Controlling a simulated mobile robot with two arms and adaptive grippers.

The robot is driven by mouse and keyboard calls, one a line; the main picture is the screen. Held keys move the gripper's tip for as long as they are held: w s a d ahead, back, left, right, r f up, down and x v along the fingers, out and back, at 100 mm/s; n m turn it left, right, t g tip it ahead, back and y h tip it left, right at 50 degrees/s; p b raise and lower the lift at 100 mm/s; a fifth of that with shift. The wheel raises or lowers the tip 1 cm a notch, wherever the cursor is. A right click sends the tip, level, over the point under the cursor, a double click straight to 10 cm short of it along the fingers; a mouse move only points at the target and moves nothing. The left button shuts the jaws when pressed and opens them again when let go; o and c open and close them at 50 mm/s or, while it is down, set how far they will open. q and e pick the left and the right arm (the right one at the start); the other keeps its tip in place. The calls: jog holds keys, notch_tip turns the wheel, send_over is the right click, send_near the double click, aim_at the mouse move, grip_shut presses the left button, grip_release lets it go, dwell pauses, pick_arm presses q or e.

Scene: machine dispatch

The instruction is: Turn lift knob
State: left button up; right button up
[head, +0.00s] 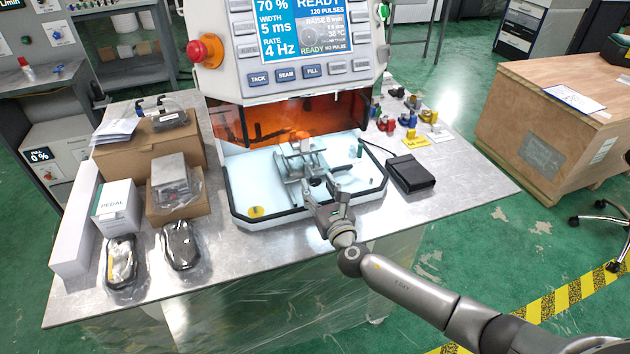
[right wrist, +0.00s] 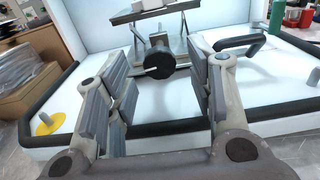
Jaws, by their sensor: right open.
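The lift knob (right wrist: 160,62) is a dark round knob with a pale bar across its face, on the front of a small metal lift stand (right wrist: 150,18). The stand also shows in the head view (head: 291,163), inside the machine's white tray. My right gripper (head: 323,190) is at the front of the stand. In the right wrist view, its two fingers (right wrist: 162,82) are open, with the knob seen between and beyond them. They look apart from the knob. My left gripper is not in view.
The machine's white tray (head: 255,182) has a dark raised rim. A yellow disc (head: 256,211) lies at its front left. A black pedal (head: 411,172) sits to the right on the metal table. Boxes (head: 150,150) and bagged parts crowd the left side.

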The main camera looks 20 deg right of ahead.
aim_at(316, 184)
jog(key=shift+w+a, duration=0.1)
jog(key=shift+w, duration=1.5)
jog(key=c, duration=1)
jog(key=shift+c, duration=0.2)
